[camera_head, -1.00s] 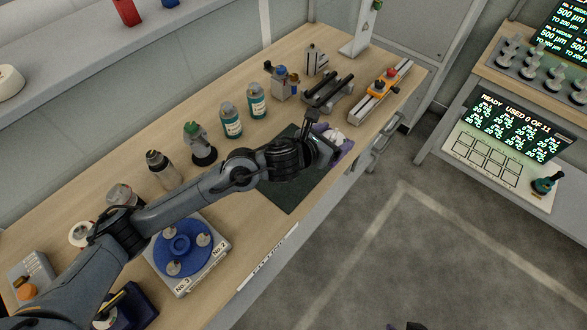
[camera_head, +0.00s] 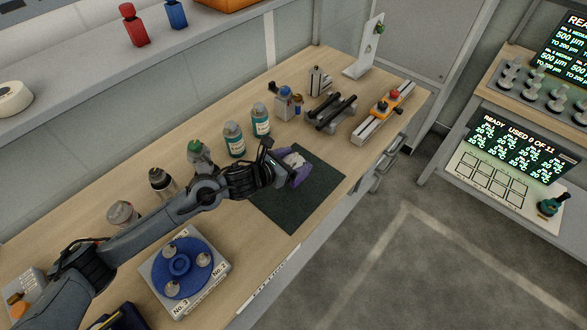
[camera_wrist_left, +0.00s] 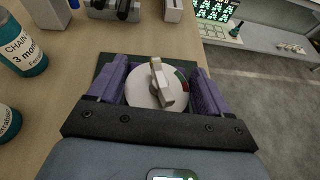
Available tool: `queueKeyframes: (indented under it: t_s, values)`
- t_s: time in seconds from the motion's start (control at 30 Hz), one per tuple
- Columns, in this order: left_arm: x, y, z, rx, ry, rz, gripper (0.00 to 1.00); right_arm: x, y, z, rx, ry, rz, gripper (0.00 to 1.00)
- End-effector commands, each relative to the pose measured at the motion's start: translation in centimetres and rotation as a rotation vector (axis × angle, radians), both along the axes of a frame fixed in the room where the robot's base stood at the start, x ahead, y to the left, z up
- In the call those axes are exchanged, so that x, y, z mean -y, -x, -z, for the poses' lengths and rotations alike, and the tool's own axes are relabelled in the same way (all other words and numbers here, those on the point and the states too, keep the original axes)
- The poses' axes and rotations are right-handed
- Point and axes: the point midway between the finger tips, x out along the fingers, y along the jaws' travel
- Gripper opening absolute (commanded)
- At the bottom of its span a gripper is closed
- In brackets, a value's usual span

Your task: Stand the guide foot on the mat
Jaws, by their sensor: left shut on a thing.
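The guide foot, a pale round disc with a beige upright knob, is held between the purple fingers of my left gripper (camera_head: 290,169). The foot (camera_head: 293,159) is partly hidden by the gripper in the head view. The left wrist view shows the disc (camera_wrist_left: 142,98) between the two fingers, with a green and red mark on its right side. The dark green mat (camera_head: 302,207) lies flat on the bench. The gripper and foot are over its far-left part. I cannot tell whether the foot touches the mat. My right gripper is out of view.
Teal-labelled bottles (camera_head: 234,141) stand behind my arm. A blue turntable (camera_head: 181,281) with small grey pieces sits at the front left. A black V-shaped rest (camera_head: 332,112) and a rail with an orange carriage (camera_head: 384,107) stand beyond the mat. The mat's near right part is clear.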

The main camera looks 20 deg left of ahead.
Motion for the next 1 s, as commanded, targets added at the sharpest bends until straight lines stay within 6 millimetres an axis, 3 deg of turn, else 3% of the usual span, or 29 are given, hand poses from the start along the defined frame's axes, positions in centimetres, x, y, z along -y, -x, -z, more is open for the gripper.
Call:
queueKeyframes:
  t_s: [0.4, 0.83, 0.87, 1.0]
  values:
    - [0.1, -0.1, 3.6, 0.005, 0.003, 0.0, 0.23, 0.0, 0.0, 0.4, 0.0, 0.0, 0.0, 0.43]
    - [0.0, -0.1, 4.2, 0.006, 0.001, -0.001, 0.23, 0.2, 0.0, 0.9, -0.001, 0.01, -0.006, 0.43]
    - [0.0, 0.0, 4.2, 0.001, 0.0, 0.0, 0.83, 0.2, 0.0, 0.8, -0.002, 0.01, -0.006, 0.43]
    - [0.0, 0.0, 4.2, 0.0, -0.001, 0.0, 1.0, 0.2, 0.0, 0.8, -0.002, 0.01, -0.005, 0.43]
